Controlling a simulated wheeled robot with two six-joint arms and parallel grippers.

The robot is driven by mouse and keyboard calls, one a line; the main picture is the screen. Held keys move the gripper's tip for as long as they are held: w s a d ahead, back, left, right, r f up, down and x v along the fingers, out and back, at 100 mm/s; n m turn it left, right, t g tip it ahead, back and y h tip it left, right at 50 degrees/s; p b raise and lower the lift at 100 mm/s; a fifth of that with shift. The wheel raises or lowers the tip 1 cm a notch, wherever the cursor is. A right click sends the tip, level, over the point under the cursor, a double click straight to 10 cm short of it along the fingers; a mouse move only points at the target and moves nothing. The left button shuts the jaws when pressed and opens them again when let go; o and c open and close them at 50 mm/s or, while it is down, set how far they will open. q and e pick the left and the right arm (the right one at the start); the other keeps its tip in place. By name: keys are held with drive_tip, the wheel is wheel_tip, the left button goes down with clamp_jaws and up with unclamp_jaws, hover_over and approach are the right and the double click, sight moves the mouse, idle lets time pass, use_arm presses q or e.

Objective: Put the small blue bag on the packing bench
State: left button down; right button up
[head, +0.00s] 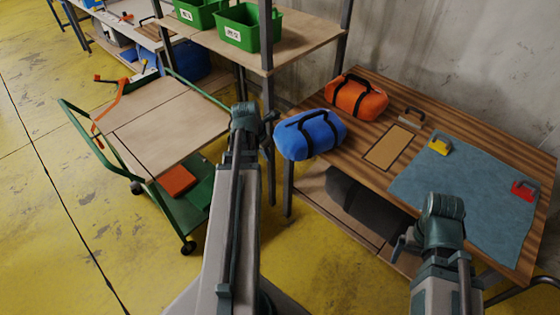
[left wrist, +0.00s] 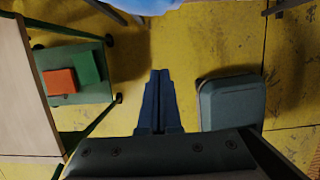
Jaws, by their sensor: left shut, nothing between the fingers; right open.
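The small blue bag (head: 312,137) has a dark handle on top. It sits at the left end of the wooden packing bench (head: 377,88), and its near left side seems to stick out past the bench edge. My left gripper (head: 270,119) is just left of the bag, shut and empty. In the left wrist view my left gripper's fingers (left wrist: 160,97) are closed together above the yellow floor; a blue edge (left wrist: 140,4), probably the bag, shows at the top. My right gripper (head: 401,247) is open at the bench's front edge; its fingers are small and partly hidden.
An orange bag (head: 357,97) stands at the back of the bench. A blue-grey mat (head: 470,185) with yellow and red tools covers its right part. A dark bag (head: 365,208) lies on the lower shelf. A green cart (head: 165,135) and a rack with green bins (head: 248,27) stand left.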

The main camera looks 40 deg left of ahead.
use_arm(q)
drive_tip(key=w+f+b, duration=0.7)
drive_tip(key=f+b, duration=0.2)
drive_tip(key=shift+d+f, duration=0.3)
idle(0.5)
drive_tip(key=w, duration=1)
drive_tip(key=shift+w+d, duration=0.15)
drive_tip(key=shift+d, duration=0.2)
